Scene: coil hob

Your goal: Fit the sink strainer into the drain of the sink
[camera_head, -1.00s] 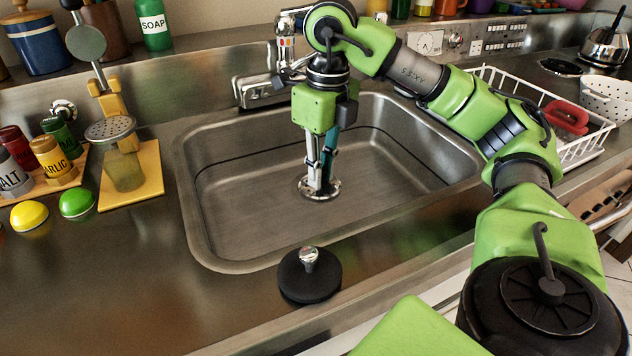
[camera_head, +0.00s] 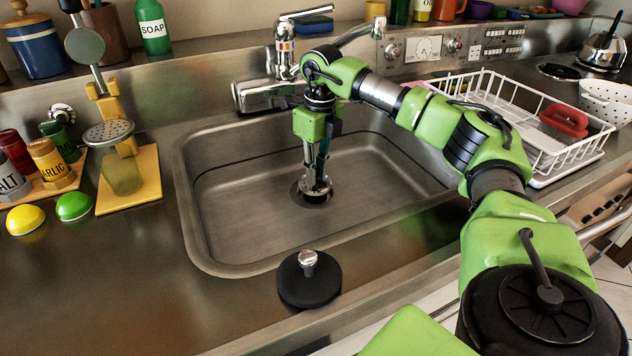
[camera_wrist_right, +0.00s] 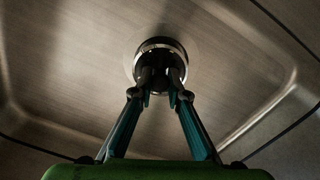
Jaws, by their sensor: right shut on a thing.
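The sink's drain (camera_head: 301,197) shows a metal rim and a dark opening on the sink floor. My right gripper (camera_head: 316,184) points down at it, its fingers shut on the metal sink strainer (camera_head: 318,189), of which only a little shows. The strainer is at the drain opening, towards its back right side; whether it is seated cannot be told. In the right wrist view the fingertips (camera_wrist_right: 161,76) meet over the dark middle of a shiny ring (camera_wrist_right: 158,42), and the fingers hide the lower part. My left gripper is not in view.
The steel sink (camera_head: 250,215) has raised walls around the gripper. The faucet (camera_head: 268,93) stands behind it. A black disc with a metal knob (camera_head: 309,287) lies on the front counter. A white dish rack (camera_head: 545,165) is at the right.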

